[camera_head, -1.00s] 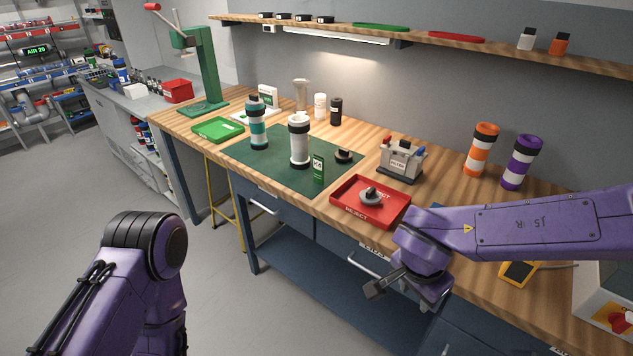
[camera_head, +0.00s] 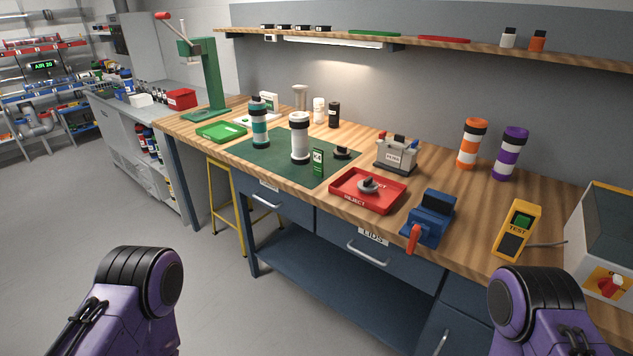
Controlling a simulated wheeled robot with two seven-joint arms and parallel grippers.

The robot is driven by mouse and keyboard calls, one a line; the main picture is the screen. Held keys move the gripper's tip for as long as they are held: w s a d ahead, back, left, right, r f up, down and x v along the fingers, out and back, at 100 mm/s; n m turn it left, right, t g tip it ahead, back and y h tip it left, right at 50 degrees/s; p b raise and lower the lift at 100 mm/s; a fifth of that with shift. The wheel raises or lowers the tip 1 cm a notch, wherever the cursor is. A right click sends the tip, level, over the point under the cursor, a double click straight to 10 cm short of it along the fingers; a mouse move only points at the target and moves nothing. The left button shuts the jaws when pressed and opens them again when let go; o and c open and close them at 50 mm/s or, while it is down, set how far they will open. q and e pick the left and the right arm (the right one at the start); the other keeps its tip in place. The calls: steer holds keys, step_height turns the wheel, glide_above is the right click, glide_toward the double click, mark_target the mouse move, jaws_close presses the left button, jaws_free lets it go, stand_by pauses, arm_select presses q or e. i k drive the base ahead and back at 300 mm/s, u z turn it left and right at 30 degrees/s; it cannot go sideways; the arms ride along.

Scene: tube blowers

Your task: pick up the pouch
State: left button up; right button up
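I cannot make out anything that is clearly a pouch. A small green packet (camera_head: 318,163) with a white label stands upright at the front of the dark green mat (camera_head: 272,165); I cannot tell if it is the pouch. A white tube with black bands (camera_head: 299,140) stands just behind it, and a teal and white tube (camera_head: 259,123) is to the left. Only purple links of my two arms show at the bottom left and bottom right. Both grippers are out of view.
A red reject tray (camera_head: 340,199) holding a grey part, a blue vise (camera_head: 433,214) with a red handle and a yellow tester (camera_head: 517,231) line the bench's front right. A grey caddy (camera_head: 396,154) stands behind the tray. A green tray (camera_head: 221,132) lies left.

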mark_target(318, 153)
steer(key=z, duration=0.05)
steer(key=k, duration=0.7)
steer(key=u, duration=0.65)
steer(key=i, duration=1.6)
steer(key=z, duration=0.9)
